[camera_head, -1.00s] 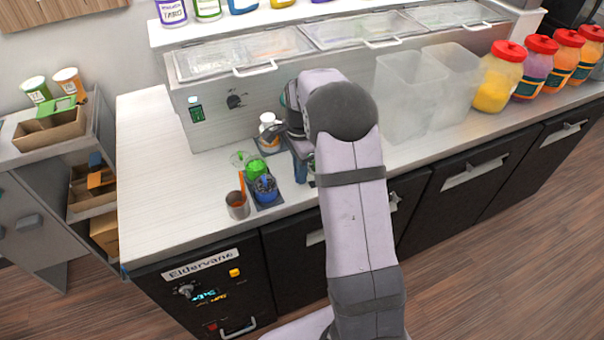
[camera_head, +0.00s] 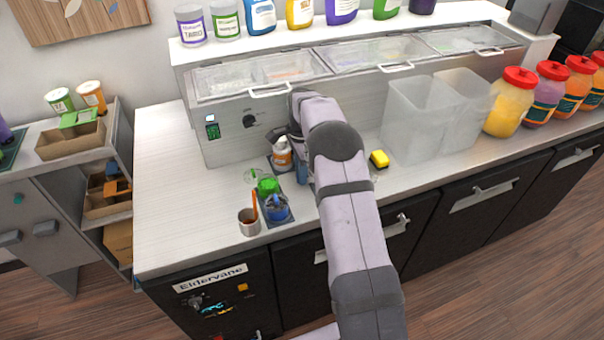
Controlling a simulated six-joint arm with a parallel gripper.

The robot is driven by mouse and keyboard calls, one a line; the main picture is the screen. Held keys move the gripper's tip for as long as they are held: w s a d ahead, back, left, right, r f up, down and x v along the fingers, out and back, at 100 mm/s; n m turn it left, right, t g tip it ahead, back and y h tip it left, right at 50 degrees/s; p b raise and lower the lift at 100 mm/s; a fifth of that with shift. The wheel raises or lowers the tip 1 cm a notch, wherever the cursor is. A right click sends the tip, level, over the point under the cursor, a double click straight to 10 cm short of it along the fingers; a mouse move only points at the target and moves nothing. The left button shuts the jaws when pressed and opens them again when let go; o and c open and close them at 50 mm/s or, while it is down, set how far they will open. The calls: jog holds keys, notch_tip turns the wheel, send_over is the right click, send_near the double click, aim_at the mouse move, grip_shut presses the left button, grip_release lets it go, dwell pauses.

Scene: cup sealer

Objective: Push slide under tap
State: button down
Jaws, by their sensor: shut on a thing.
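My gripper (camera_head: 284,146) is small and partly hidden by my own arm, at the front of the silver counter unit. Its dark fingers are at a small white and orange container (camera_head: 282,158) and look shut on it; the exact contact is hard to see. The container is upright on a dark mat (camera_head: 279,168). I cannot clearly make out the slide or the tap. A blue post-like part (camera_head: 301,173) stands just right of the container, beside my arm.
A green item (camera_head: 267,185), a blue item (camera_head: 277,207) and a metal cup (camera_head: 249,222) with an orange stick stand in front. The left counter (camera_head: 165,190) is clear.

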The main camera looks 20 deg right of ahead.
jog(key=c, duration=1.8)
grip_release()
jog(key=shift+w+r, duration=0.15)
jog(key=shift+w, duration=0.15)
jog(key=shift+s, duration=0.1)
jog(key=shift+r+b, duration=1.35)
jog(key=shift+r, duration=2.25)
jog(key=shift+s+a+r, duration=0.1)
jog(key=shift+s+a, duration=0.05)
jog(key=shift+a, duration=0.05)
jog(key=s+a+f+n, duration=0.1)
jog(key=s+a+n, duration=0.2)
jog(key=s+n, duration=0.3)
jog(key=s+a+f+n, duration=0.2)
jog(key=s+n, duration=0.4)
jog(key=s, duration=0.9)
jog(key=s+a+f+n, duration=0.1)
jog(key=s+a+n, duration=0.3)
jog(key=s, duration=0.7)
jog(key=shift+s+a+f+n, duration=0.1)
jog(key=shift+a+f+n, duration=0.1)
jog(key=shift+n, duration=0.3)
jog(key=shift+s+a+f+n, duration=0.1)
jog(key=shift+a+n, duration=0.05)
jog(key=shift+n, duration=0.35)
